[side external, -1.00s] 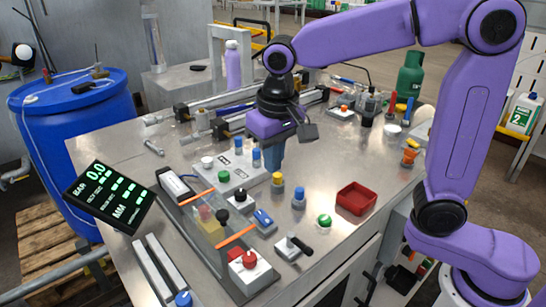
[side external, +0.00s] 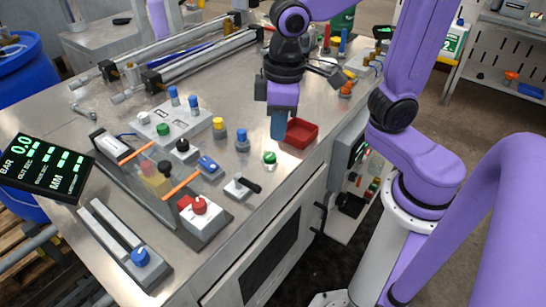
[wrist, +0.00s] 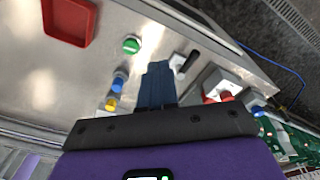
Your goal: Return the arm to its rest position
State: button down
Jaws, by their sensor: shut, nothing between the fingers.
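My gripper (side external: 278,128) hangs from my purple arm above the metal workbench (side external: 215,100), pointing down. Its blue fingers are together with nothing between them. In the side view it is just left of the red tray (side external: 301,133) and above the green button (side external: 269,158). In the wrist view my gripper (wrist: 158,68) shows its shut fingers near the bench's controls. The wrist view also has the red tray (wrist: 68,20) at the upper left and the green button (wrist: 131,45) nearer the fingers. The red tray looks empty.
A black lever switch (side external: 243,187), blue knob (side external: 242,140) and yellow knob (side external: 218,126) stand on the bench. A red button box (side external: 203,217) stands near the front. Metal cylinders (side external: 185,62) lie at the back. A display (side external: 45,165) is at left.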

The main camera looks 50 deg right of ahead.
jog(key=s+d+f+n, duration=0.3)
jog(key=s+d+n, duration=0.2)
jog(key=s, duration=0.5)
jog(key=shift+s+d+g, duration=0.3)
jog(key=shift+s+d, duration=0.1)
jog(key=shift+d, duration=0.3)
jog(key=c, duration=1.6)
grip_release()
jog(key=shift+s+d+f, duration=0.15)
jog(key=shift+s+f, duration=0.05)
jog(key=o, duration=0.6)
jog(key=shift+o, duration=0.6)
jog(key=w+a+r+m, duration=0.2)
jog(key=w+a+m, duration=0.1)
jog(key=w, duration=0.4)
jog(key=w+a+r+m, duration=0.3)
jog(key=w+a, duration=0.3)
jog(key=w, duration=0.1)
jog(key=shift+w+a+r, duration=0.15)
jog(key=shift+w+r, duration=0.15)
jog(key=shift+w, duration=0.05)
notch_tip(320, 180, up, 5)
jog(key=m, duration=0.6)
send_over(209, 163)
notch_tip(209, 163, down, 18)
jog(key=shift+r, duration=0.1)
